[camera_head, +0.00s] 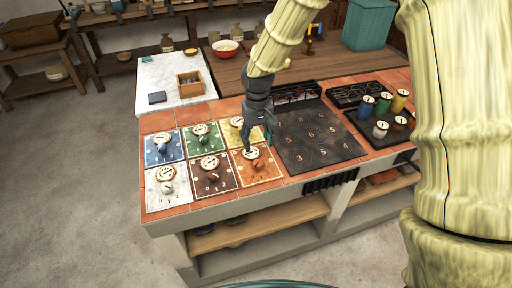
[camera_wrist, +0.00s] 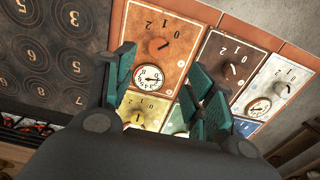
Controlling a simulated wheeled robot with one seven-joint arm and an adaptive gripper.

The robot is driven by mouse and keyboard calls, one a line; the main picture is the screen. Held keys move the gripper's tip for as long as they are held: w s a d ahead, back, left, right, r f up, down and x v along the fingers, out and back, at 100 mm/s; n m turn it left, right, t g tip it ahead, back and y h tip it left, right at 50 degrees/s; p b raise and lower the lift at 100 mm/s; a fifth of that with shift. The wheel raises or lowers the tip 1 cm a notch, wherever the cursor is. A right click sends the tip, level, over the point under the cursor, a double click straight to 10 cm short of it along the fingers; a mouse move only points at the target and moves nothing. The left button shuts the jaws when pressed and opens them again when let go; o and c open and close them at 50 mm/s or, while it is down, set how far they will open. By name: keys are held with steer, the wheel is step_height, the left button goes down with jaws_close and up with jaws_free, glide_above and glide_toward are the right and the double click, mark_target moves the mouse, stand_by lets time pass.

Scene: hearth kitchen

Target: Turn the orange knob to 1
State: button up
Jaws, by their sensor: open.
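The orange knob (camera_head: 259,165) sits on an orange panel (camera_head: 268,176) at the front right of a group of coloured panels. In the wrist view the orange knob (camera_wrist: 157,46) shows near the top, with a dark pointer and the marks 0, 1 and 2 around it. The pointer seems to lie toward the 0 side, but its exact setting is hard to tell. A round white dial (camera_wrist: 148,78) is on the same panel. My gripper (camera_head: 259,144) is open above the panel's back part. Its two green fingers (camera_wrist: 163,63) are apart, with nothing between them.
A brown panel with a knob (camera_head: 213,177) is left of the orange one, and a yellow panel (camera_head: 233,121) is behind it. A dark numbered hob (camera_head: 315,140) lies to the right. Several coloured canisters (camera_head: 383,104) stand farther right.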

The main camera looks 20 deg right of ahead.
mark_target(258, 162)
steer(key=shift+d+f+p, duration=0.2)
steer(key=shift+f+p, duration=0.9)
steer(key=shift+f, duration=4.15)
steer(key=c, duration=1)
